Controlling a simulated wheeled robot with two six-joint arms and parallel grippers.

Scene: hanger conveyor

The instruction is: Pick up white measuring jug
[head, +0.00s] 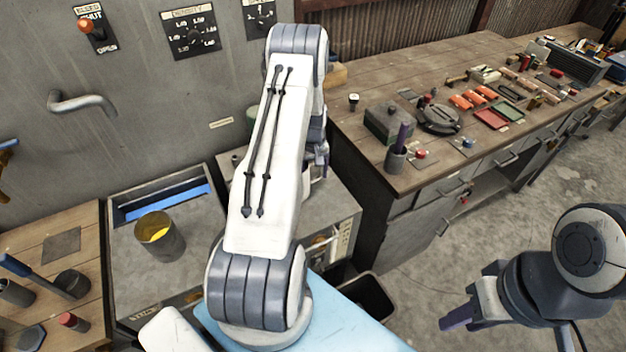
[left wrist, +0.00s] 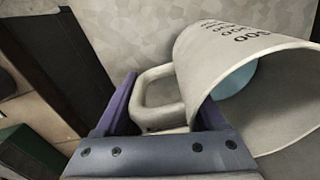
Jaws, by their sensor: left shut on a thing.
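The white measuring jug (left wrist: 222,62) fills the right of the left wrist view, tipped with its open mouth toward the lower right. Dark numbers show on its wall and a light blue patch inside it. My left gripper (left wrist: 163,105) has its purple fingers on either side of the jug's looped handle (left wrist: 150,112) and is shut on it. In the head view my left gripper (head: 321,155) is partly behind my own arm, which hides most of the jug. My right gripper (head: 458,318) is at the lower right over bare floor, seen side-on, with nothing visible in it.
A grey can with yellow contents (head: 160,238) stands at the left. A black bin (head: 366,298) is on the floor. The wall has dials and a red-knobbed switch (head: 87,27).

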